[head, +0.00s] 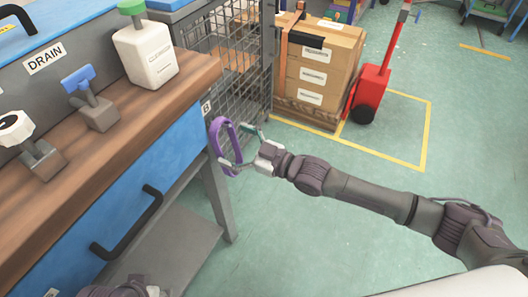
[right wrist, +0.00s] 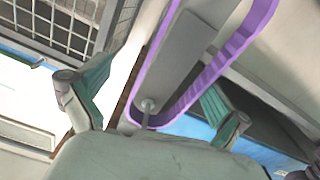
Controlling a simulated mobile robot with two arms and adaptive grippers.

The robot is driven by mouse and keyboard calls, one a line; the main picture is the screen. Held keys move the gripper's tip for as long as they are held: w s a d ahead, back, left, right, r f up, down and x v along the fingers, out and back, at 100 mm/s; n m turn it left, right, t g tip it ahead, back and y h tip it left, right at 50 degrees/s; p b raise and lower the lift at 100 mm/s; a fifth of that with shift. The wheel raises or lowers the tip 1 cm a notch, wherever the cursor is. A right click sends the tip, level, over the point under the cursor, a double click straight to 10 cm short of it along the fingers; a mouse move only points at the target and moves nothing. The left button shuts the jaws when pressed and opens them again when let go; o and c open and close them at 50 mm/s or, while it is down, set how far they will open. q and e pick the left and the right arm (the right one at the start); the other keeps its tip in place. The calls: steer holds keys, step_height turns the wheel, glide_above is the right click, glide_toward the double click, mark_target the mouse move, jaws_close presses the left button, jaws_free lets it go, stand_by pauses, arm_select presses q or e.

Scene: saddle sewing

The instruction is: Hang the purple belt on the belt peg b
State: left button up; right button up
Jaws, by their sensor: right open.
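The purple belt (head: 215,139) is a closed loop at the right end of the workbench, beside the label B (head: 206,108). In the right wrist view the belt (right wrist: 207,75) runs around a small metal peg (right wrist: 148,104), which shows inside the loop near one end. I cannot tell whether the belt rests on the peg. My right gripper (head: 247,150) is next to the belt; its teal fingers (right wrist: 160,100) are spread apart, with the belt between them and no clear grip on it. Only a small part of my left arm shows at the bottom left edge of the head view.
On the wooden bench top (head: 120,115) stand a white bottle (head: 146,53) and a blue-handled valve (head: 92,105). A wire cage (head: 225,50) stands behind the bench end. Stacked boxes (head: 318,65) and a red pallet jack (head: 371,88) are farther back.

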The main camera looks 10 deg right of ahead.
arm_select(q)
steer(key=shift+w+r+p, duration=0.15)
steer(key=shift+r+p, duration=0.5)
steer(key=shift+p, duration=0.35)
arm_select(e)
steer(key=v, duration=0.5)
steer(key=shift+d, duration=0.1)
arm_select(q)
steer(key=shift+f, duration=0.15)
arm_select(e)
steer(key=shift+s+d, duration=0.1)
steer(key=shift+d, duration=0.05)
